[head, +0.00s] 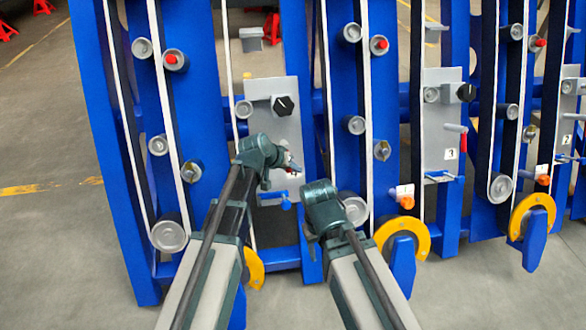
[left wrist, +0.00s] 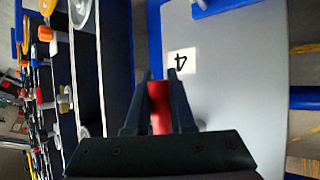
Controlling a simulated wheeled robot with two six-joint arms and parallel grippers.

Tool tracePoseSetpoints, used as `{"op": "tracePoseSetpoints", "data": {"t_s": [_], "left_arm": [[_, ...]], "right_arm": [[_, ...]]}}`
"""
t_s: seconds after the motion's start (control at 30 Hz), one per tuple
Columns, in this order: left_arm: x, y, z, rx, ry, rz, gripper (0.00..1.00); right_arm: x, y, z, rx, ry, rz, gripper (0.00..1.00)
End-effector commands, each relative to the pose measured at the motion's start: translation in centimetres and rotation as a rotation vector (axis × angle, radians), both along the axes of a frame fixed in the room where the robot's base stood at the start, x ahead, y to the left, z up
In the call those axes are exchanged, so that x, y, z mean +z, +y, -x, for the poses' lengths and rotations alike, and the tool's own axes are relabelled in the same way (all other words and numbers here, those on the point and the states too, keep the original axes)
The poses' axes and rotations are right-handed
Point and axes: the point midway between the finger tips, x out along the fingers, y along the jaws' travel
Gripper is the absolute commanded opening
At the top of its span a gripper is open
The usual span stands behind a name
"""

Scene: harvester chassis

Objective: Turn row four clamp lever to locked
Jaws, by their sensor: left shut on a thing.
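The row four plate (head: 284,128) is a grey panel on the blue frame, and it shows in the left wrist view (left wrist: 235,75) with a white "4" label (left wrist: 181,62). The clamp lever has a red handle (left wrist: 160,108) in the left wrist view. My left gripper (head: 291,168) is at the lower part of this plate. In the left wrist view the left gripper's two dark fingers (left wrist: 161,76) lie on either side of the red handle, shut on it. The lever's pivot is hidden.
A black knob (head: 283,105) sits on the plate's upper part, and a blue handle (head: 275,198) at its bottom. The row three plate (head: 440,120) stands to the right with its own red lever (head: 456,128). Rollers, belts and yellow wheels (head: 402,236) stick out around. Open floor lies at left.

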Motion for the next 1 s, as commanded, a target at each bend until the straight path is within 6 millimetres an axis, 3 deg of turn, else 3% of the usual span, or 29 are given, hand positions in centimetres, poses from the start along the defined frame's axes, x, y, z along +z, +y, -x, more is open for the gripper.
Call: {"op": "tracePoseSetpoints", "data": {"t_s": [0.03,0.07,0.2,0.57,1.0], "left_arm": [[-0.1,0.1,0.1,-0.001,0.002,-0.003,0.00],[-0.1,0.1,0.1,-0.001,0.002,-0.003,0.27],[0.0,0.1,0.1,-0.001,0.000,-0.002,0.52],[0.4,0.2,0.2,0.001,0.000,-0.001,0.52],[6.5,3.2,3.7,0.002,0.001,0.000,0.52]], "right_arm": [[0.0,0.0,0.0,0.000,0.000,0.000,0.50],[0.0,0.0,0.0,0.000,0.000,0.000,0.50],[0.0,0.0,0.0,0.000,0.000,0.000,0.50],[0.4,0.0,0.0,0.000,0.000,0.000,0.50],[6.6,-0.1,0.0,-0.011,0.001,0.006,0.50]]}}
